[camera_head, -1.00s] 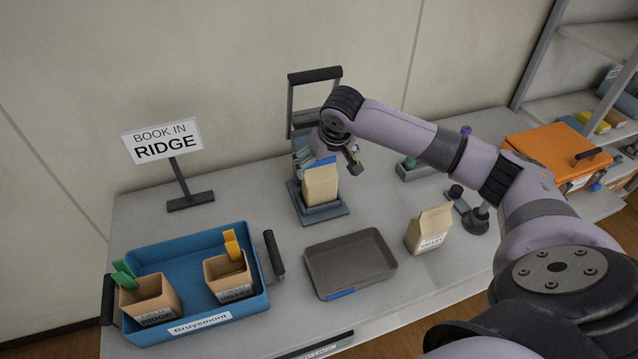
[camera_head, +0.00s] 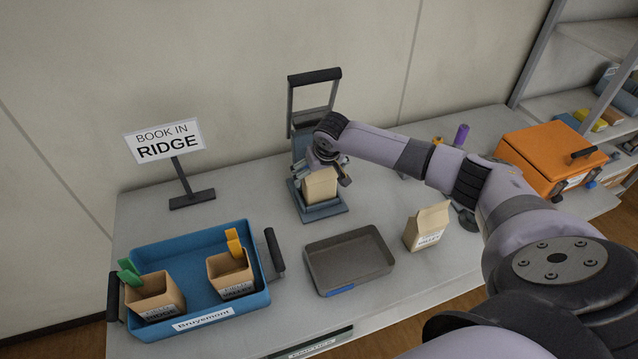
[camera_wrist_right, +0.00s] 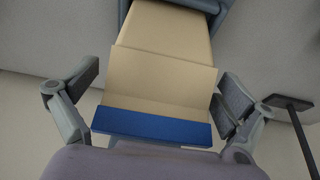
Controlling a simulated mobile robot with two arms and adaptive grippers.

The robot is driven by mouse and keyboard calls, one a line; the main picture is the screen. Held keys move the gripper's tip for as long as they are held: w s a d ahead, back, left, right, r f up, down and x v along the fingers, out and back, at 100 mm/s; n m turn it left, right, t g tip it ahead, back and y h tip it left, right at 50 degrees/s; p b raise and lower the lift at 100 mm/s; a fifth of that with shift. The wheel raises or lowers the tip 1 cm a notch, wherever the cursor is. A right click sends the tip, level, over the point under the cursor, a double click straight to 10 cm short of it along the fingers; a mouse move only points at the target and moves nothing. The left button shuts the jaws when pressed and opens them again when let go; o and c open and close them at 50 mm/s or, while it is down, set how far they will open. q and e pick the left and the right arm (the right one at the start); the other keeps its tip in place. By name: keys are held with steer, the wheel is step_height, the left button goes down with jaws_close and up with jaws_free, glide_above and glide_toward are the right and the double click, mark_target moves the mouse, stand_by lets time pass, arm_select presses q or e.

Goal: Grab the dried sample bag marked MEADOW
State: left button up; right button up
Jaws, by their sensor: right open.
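A tan paper bag (camera_head: 320,188) stands on the grey-blue stand at the back of the table; no marking on it is readable. My right gripper (camera_head: 322,172) is at its top. In the right wrist view the open fingers (camera_wrist_right: 160,88) lie on either side of the bag (camera_wrist_right: 163,70), with gaps, near its blue top strip (camera_wrist_right: 152,126). Two open tan bags (camera_head: 155,297) (camera_head: 231,275) with clips sit in the blue tray. My left gripper is out of view.
The blue tray (camera_head: 196,236) is at front left, and an empty grey tray (camera_head: 348,258) is at front centre. A "BOOK IN RIDGE" sign (camera_head: 165,142) stands behind. The stand's tall handle (camera_head: 314,78) rises behind the bag. An orange case (camera_head: 545,155) is at right.

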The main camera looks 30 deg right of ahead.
steer(key=shift+c, duration=0.3)
steer(key=c, duration=1.5)
